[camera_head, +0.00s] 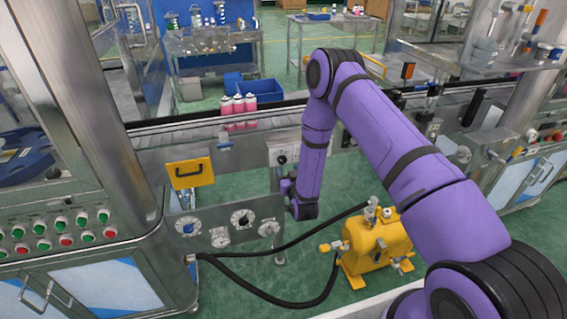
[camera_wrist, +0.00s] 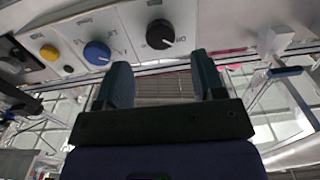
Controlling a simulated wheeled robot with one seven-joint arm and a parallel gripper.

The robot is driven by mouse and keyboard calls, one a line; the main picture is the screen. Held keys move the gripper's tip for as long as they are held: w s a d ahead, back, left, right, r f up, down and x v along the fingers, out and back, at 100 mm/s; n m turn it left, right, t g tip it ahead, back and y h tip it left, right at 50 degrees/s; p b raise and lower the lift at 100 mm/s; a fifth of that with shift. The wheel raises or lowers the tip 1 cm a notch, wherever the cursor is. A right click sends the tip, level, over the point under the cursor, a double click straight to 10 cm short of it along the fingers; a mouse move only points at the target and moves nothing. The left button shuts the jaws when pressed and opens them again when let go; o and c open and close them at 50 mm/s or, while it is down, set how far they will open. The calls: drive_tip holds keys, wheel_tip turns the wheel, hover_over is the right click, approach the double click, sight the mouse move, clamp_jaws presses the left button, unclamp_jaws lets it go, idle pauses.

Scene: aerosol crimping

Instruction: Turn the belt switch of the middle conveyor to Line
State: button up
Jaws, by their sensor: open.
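The belt switch appears to be the black rotary knob (camera_wrist: 160,34) on a pale panel (camera_wrist: 125,22) in the wrist view. In the head view a black knob (camera_head: 281,159) shows on a white plate at the front side of the middle conveyor (camera_head: 175,135), just left of my arm. My gripper (camera_wrist: 165,78) is open and empty. Its two dark fingers are apart, and the knob lies ahead of the gap, with no visible contact. The printed marks beside the knob are too small to read. In the head view my arm hides part of the panel and the fingers are unclear.
A blue knob (camera_wrist: 97,52) and a yellow button (camera_wrist: 49,52) sit beside the black one. Pink bottles (camera_head: 238,108) stand on the conveyor. Below it are round dials (camera_head: 242,218), a yellow pump (camera_head: 375,243) and black hoses (camera_head: 268,301). A yellow box (camera_head: 190,173) is at left.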

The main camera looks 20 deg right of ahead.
sight(283, 161)
drive_tip(key=shift+w, duration=3.1)
drive_tip(key=c, duration=0.9)
